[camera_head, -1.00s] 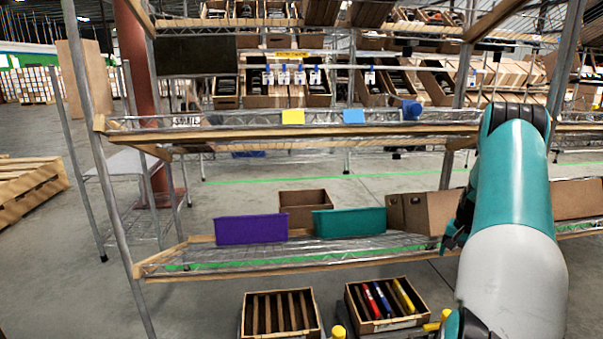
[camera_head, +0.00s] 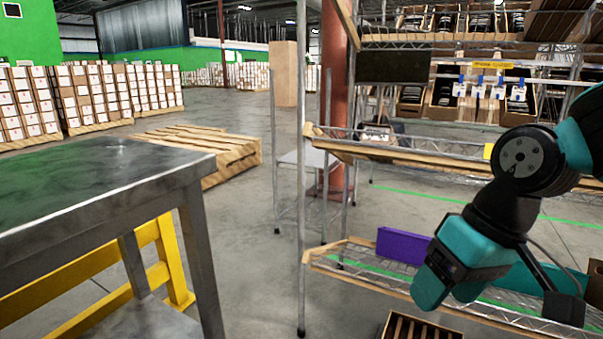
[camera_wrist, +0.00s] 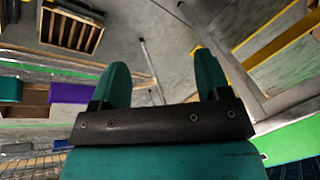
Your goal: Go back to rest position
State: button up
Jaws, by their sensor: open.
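My gripper (camera_wrist: 162,76) shows in the wrist view with its two teal fingers spread apart. Nothing is between the fingers; only the grey floor and a thin post show behind them. In the head view my arm is bent at the right side, in front of the shelf rack (camera_head: 390,156).
A purple bin (camera_head: 402,245) stands on the rack's lower shelf; it also shows in the wrist view (camera_wrist: 68,93). A slotted carton (camera_wrist: 71,27) is near it. A steel table (camera_head: 100,180) with a yellow frame (camera_head: 165,262) fills the left. Open floor lies between table and rack.

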jog(key=s+a+r+n+g+p, duration=0.15)
jog(key=s+a+n, duration=0.3)
jog(key=s, duration=0.55)
notch_tip(320, 180, up, 38)
jog(key=m+p, duration=0.1)
jog(key=p, duration=3.6)
jog(key=shift+w+a+y, duration=0.3)
jog(key=shift+w, duration=0.15)
jog(key=shift+t, duration=0.25)
